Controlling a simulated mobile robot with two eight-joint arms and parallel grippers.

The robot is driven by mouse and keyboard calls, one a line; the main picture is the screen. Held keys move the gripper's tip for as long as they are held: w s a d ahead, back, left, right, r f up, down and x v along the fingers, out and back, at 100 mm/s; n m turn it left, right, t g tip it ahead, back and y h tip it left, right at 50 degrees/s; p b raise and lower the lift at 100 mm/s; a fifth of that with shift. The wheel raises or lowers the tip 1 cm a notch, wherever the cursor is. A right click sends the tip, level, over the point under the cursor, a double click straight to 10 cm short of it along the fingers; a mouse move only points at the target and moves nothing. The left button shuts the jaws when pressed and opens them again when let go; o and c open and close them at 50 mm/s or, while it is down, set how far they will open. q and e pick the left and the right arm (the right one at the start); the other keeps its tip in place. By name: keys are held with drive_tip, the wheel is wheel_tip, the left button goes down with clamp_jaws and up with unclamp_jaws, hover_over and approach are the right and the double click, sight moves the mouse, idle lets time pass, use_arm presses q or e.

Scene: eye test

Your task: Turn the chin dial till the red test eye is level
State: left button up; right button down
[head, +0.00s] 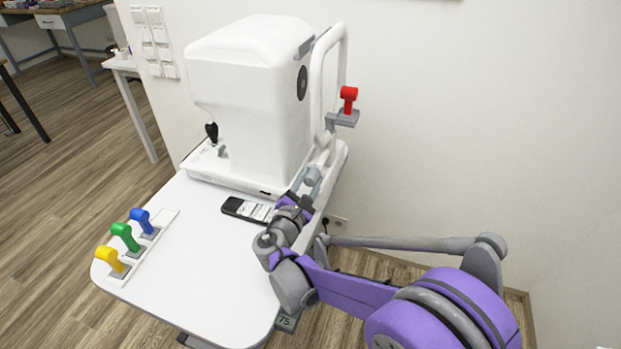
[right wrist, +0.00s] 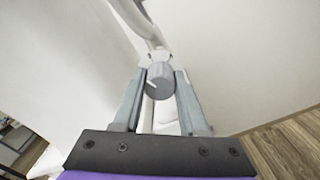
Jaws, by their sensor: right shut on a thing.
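The red test eye (head: 348,97) sits on a grey bracket (head: 343,119) at the side of the white headrest frame (head: 318,85). I cannot tell whether it is exactly level. The chin dial (head: 313,174) is a small grey knob low on that frame. In the right wrist view the dial (right wrist: 159,80) shows a pale line on its face and sits between the two fingers. My right gripper (head: 308,184) is shut on the dial, and its fingers (right wrist: 160,84) also show in the right wrist view. My left gripper is not in view.
The white eye-test machine (head: 245,95) stands on a white table (head: 190,270). A black phone (head: 247,209) lies near the machine's base. Yellow (head: 109,260), green (head: 125,236) and blue (head: 141,219) test eyes stand on a strip at the table's left edge. A wall is behind.

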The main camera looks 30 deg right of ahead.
drive_tip(key=m+p, duration=0.1)
drive_tip(key=m, duration=0.3)
drive_tip(key=shift+m, duration=0.3)
drive_tip(key=m, duration=0.3)
drive_tip(key=shift+m+p, duration=0.3)
drive_tip(key=m, duration=0.4)
drive_tip(key=shift+p, duration=0.35)
drive_tip(key=shift+f+m, duration=0.1)
drive_tip(key=shift+m, duration=1.7)
drive_tip(key=shift+m+p, duration=0.3)
drive_tip(key=shift+c, duration=2.2)
unclamp_jaws()
drive_tip(key=v, duration=1)
drive_tip(key=shift+s+a, duration=0.25)
drive_tip(key=shift+a, duration=0.05)
